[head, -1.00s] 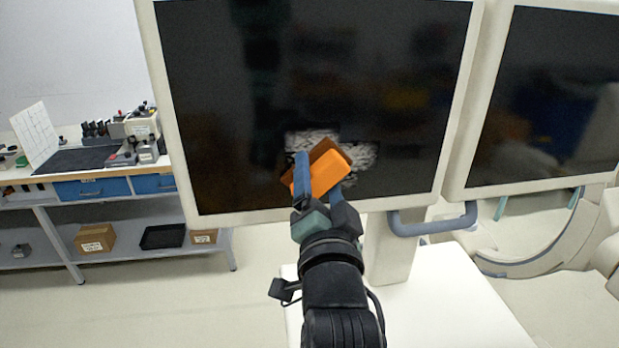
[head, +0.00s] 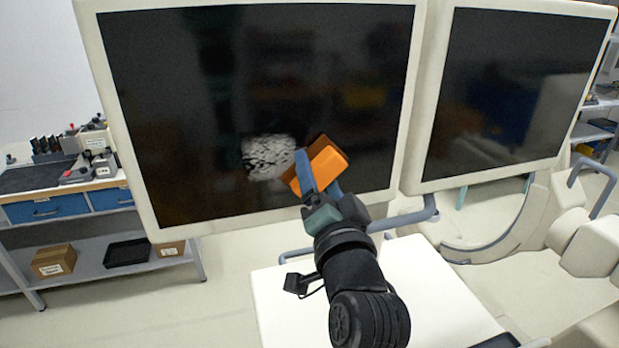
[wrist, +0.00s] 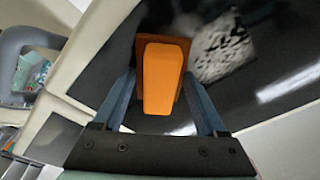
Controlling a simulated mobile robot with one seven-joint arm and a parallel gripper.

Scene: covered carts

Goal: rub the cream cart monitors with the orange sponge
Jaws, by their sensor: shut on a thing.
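The left cream cart monitor (head: 190,90) has a dark screen and a cream frame. A greyish-white smudged patch (head: 268,157) marks its lower middle, and it also shows in the wrist view (wrist: 222,48). The right monitor (head: 505,95) shows no such patch. My gripper (head: 318,172) is shut on the orange sponge (head: 328,164), just right of the patch in the head view. In the wrist view the sponge (wrist: 162,78) sits between the fingers, its far face against or close to the screen; I cannot tell whether it touches.
A cream cart shelf (head: 275,300) lies below the monitors, with grey handles (head: 415,216) under the screens. A bench (head: 70,222) with blue drawers and boxes stands at the left. A cream machine with a curved arm (head: 510,230) is at the right.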

